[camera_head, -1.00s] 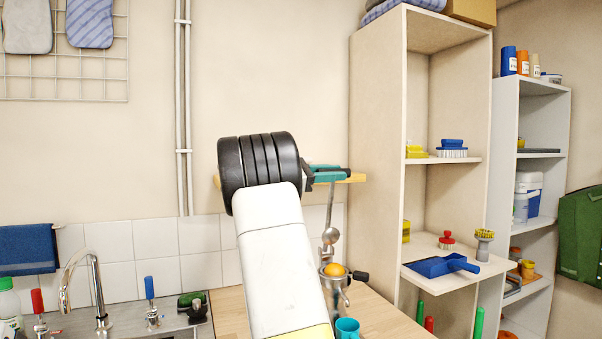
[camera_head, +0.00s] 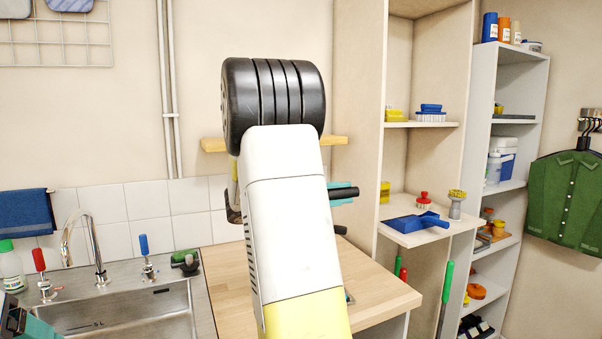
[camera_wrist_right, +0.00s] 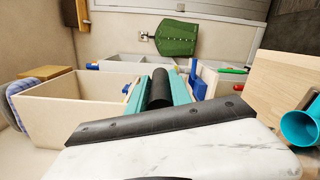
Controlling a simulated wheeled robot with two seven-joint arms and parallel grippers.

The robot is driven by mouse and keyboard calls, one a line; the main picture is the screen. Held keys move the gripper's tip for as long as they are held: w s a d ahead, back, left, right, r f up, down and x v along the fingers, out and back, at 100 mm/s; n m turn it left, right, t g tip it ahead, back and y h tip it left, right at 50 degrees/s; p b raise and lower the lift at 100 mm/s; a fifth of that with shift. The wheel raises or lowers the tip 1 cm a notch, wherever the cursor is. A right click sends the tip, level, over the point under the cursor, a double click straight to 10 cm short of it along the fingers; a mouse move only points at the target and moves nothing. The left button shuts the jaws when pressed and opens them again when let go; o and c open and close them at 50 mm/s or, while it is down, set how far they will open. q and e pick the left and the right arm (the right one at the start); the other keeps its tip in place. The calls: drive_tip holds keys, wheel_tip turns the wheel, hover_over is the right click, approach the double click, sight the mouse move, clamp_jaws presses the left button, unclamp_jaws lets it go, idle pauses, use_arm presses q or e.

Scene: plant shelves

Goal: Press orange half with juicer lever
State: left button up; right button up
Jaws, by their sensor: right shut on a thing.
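My right gripper (camera_head: 343,193) shows past the right side of my raised white arm, below the yellow wall shelf. Its teal fingers are shut on the black lever handle (camera_wrist_right: 160,88), which lies between them in the right wrist view. The rest of the juicer is mostly hidden behind my arm; a small black knob (camera_head: 341,230) shows at the arm's right edge. The orange half is hidden, so its contact with the press cannot be seen. Part of my left gripper (camera_head: 20,322) shows at the bottom left corner, its jaws unclear.
The wooden counter (camera_head: 385,293) has clear room at the right. A teal cup (camera_wrist_right: 300,126) shows at the right of the wrist view. The sink (camera_head: 130,315) is at left. A shelf unit with a blue dustpan (camera_head: 417,223) stands to the right.

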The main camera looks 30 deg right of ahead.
drive_tip(key=shift+s+a+f, duration=0.1)
drive_tip(key=shift+s+f, duration=0.2)
drive_tip(key=shift+f, duration=0.5)
drive_tip(key=shift+s+a+f, duration=0.1)
drive_tip(key=shift+s+f, duration=0.15)
drive_tip(key=shift+f, duration=0.55)
drive_tip(key=shift+s+f, duration=0.3)
drive_tip(key=shift+f, duration=0.5)
drive_tip(key=o, duration=0.8)
drive_tip(key=shift+o, duration=0.2)
drive_tip(key=w+a, duration=0.1)
drive_tip(key=a, duration=0.6)
drive_tip(key=shift+w+a, duration=0.3)
